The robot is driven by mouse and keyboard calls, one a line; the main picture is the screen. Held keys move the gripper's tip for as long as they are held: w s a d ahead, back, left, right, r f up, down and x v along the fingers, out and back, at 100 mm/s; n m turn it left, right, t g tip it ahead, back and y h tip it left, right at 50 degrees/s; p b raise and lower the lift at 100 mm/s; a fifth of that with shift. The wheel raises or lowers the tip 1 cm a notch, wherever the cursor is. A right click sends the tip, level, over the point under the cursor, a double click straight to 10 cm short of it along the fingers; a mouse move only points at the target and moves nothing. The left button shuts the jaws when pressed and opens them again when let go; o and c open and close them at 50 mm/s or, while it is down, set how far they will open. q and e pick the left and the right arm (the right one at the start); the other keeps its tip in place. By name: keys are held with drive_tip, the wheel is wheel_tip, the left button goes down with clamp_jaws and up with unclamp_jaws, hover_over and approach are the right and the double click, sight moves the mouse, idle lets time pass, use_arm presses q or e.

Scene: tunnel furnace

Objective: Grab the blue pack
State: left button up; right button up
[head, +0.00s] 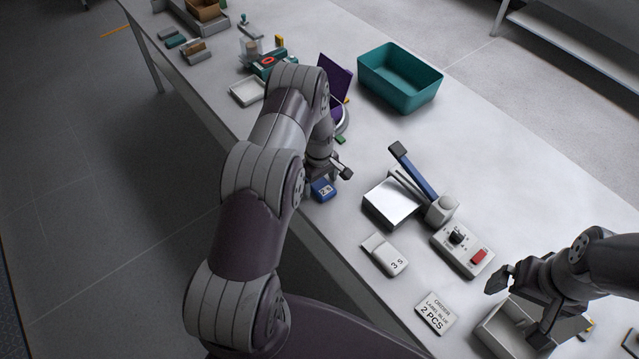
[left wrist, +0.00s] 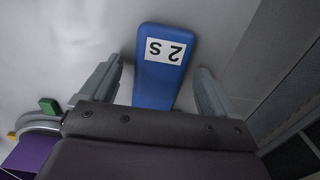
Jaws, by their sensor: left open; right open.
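The blue pack (head: 322,190) lies on the white table near its front edge, beside my left gripper. In the left wrist view the blue pack (left wrist: 163,75) carries a white label reading "2 S" and lies between the two open fingers, with a gap on each side. My left gripper (head: 332,171) is open and partly covers the pack in the head view; it also shows in the left wrist view (left wrist: 160,88). My right gripper (head: 515,305) is open at the lower right, over a grey tray (head: 490,335).
A white "3 S" pack (head: 385,254), a label card (head: 435,313), a control box (head: 462,249) and a sealer with a blue lever (head: 415,172) stand to the right. A teal bin (head: 400,80) and a purple panel (head: 335,82) are further back. A small green block (left wrist: 49,105) shows in the left wrist view.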

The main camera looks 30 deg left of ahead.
use_arm(q)
drive_tip(key=shift+d, duration=0.25)
drive_tip(key=c, duration=0.5)
drive_tip(key=shift+r, duration=0.1)
drive_tip(key=c, duration=0.5)
drive_tip(key=shift+c, duration=0.9)
